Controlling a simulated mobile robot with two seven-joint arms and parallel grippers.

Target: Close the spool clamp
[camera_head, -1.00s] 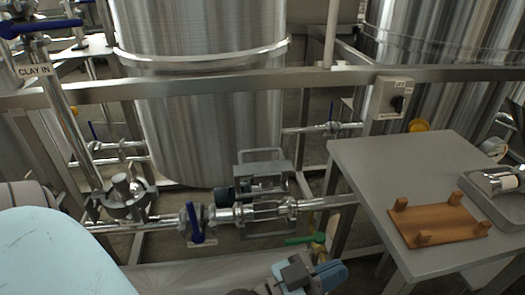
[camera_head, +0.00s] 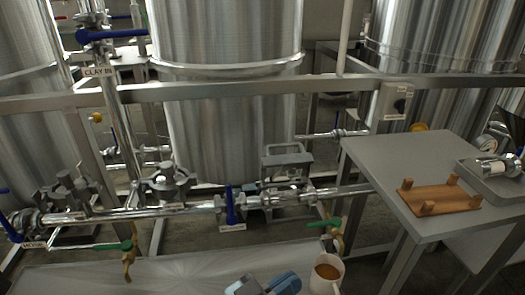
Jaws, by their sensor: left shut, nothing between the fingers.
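A pipe line crosses the lower middle. It carries a clamp-like metal fitting (camera_head: 165,182), a blue-handled valve (camera_head: 233,207) and a short rodded section (camera_head: 285,195). Another bulky clamp-like fitting (camera_head: 70,190) sits at the left end. I cannot tell for sure which one is the spool clamp, or whether its jaws are closed. My right gripper is not in view.
Another green-handled tap (camera_head: 128,248) is at left. A grey table (camera_head: 400,165) with a wooden rack (camera_head: 440,198) and a tray (camera_head: 500,183) is at right.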

